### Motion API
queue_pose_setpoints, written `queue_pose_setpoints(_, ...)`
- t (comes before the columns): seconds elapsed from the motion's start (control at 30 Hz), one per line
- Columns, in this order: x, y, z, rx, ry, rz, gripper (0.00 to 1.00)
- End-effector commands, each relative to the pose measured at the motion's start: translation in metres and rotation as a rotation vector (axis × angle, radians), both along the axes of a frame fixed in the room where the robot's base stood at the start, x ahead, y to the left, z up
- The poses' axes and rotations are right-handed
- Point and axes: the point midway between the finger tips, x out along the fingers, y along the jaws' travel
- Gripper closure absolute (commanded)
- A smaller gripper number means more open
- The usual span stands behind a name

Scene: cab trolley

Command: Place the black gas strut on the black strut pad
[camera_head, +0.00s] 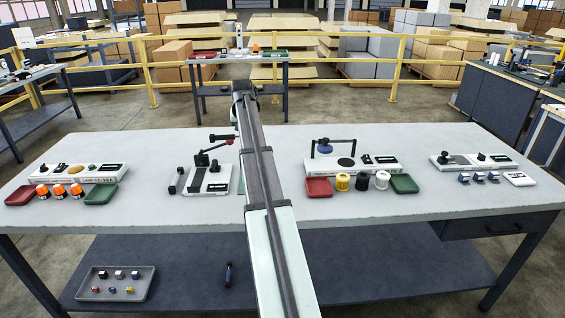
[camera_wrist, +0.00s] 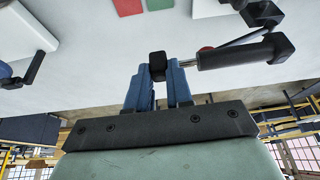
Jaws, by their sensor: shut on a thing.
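My gripper (camera_wrist: 158,82) shows in the wrist view with its blue fingers shut on the black end of the black gas strut (camera_wrist: 245,52). The strut's bright rod and thick black body stick out to the right, above the table. In the head view my arm hides the gripper; a black piece (camera_head: 221,137), likely the strut, sticks out left of the arm. Below it stands a white fixture (camera_head: 222,179) with a black lever clamp (camera_head: 203,159) and dark flat patches. I cannot tell for sure which dark patch is the black strut pad.
A dark handle-like bar (camera_head: 175,181) lies left of the fixture. To the right are another white fixture (camera_head: 375,168) with a black arch, a red tray (camera_head: 319,188), a green tray (camera_head: 404,184) and several spools. Bare tabletop (camera_head: 400,140) lies behind them.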

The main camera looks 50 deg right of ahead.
Motion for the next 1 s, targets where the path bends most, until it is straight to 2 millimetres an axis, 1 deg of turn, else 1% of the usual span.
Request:
queue_pose_setpoints(0.03,-0.002,-0.024,0.003,0.001,-0.001,-0.031,1.0)
queue_pose_setpoints(0.1,-0.008,-0.049,0.005,0.0,-0.001,-0.068,1.0)
queue_pose_setpoints(0.2,-0.017,-0.078,0.007,0.001,-0.001,-0.11,1.0)
queue_pose_setpoints(0.27,-0.022,-0.093,0.009,0.0,-0.001,-0.132,1.0)
queue_pose_setpoints(0.3,-0.026,-0.099,0.004,0.001,0.0,-0.138,1.0)
queue_pose_setpoints(0.4,-0.034,-0.104,-0.016,0.004,0.0,-0.113,1.0)
queue_pose_setpoints(0.6,-0.046,-0.115,-0.04,0.004,-0.002,-0.056,1.0)
queue_pose_setpoints(0.77,-0.049,-0.117,-0.052,0.002,-0.002,-0.032,1.0)
queue_pose_setpoints(0.87,-0.049,-0.117,-0.065,0.004,-0.001,-0.031,1.0)
queue_pose_setpoints(1.0,-0.049,-0.117,-0.088,0.004,-0.001,-0.031,1.0)
